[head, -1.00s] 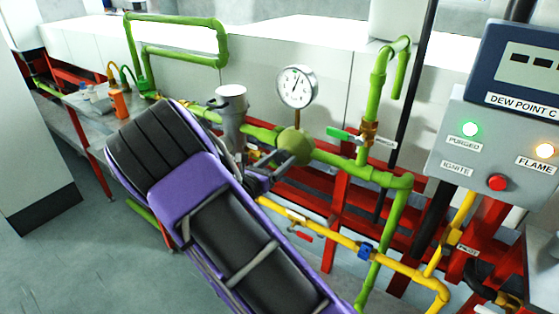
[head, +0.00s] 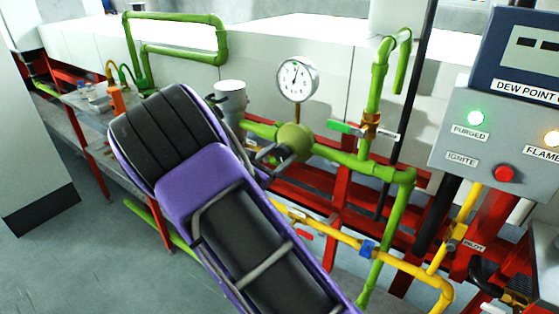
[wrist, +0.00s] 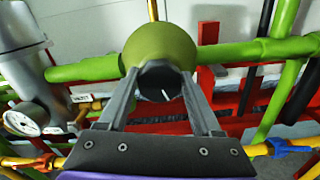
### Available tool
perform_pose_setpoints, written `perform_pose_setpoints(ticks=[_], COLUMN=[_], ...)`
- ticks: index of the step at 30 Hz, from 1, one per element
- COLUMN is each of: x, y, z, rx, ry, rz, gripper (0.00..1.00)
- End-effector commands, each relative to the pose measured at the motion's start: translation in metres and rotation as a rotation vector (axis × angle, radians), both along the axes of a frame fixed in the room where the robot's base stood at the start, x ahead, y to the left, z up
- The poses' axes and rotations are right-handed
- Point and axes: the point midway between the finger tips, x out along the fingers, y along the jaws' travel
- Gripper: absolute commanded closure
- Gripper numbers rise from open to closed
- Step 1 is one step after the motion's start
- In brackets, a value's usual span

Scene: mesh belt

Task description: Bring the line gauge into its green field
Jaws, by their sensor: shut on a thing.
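The line gauge (head: 297,78) is a round white dial with a dark needle above the green pipe in the head view. The needle points roughly upward; its green field is too small to make out. Below it is a round green regulator body (head: 295,141), large in the wrist view (wrist: 160,45). A black knob (wrist: 160,82) with a white mark sits at its front. My gripper (wrist: 163,95) is shut on this knob, one finger on each side. In the head view my gripper (head: 270,153) meets the regulator's front, and the knob cannot be made out there.
A grey cylinder (head: 230,102) stands left of the regulator. A second small gauge (wrist: 22,121) shows at the left of the wrist view. A green-handled valve (head: 346,128) and a control box (head: 500,145) with lamps and a red button are to the right. Yellow pipe (head: 335,241) runs below.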

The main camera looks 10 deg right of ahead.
Motion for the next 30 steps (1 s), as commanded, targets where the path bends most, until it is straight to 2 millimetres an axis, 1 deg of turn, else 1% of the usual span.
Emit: perform_pose_setpoints(ticks=[1,9,26,27,29,30], x=[-0.0003,-0.0007,-0.0008,-0.0008,-0.0009,-0.0007], y=[0.0005,0.0002,0.0000,0.0000,0.0000,0.0000], z=[-0.0038,-0.0024,-0.0011,-0.0011,-0.0010,-0.0008], rx=[0.023,0.106,0.131,0.131,0.131,0.130], ry=[-0.020,-0.103,-0.128,-0.128,-0.128,-0.129], rz=[0.000,0.000,0.000,0.000,0.000,0.000], gripper=[0.90,0.90,0.90,0.29,0.18,0.11])
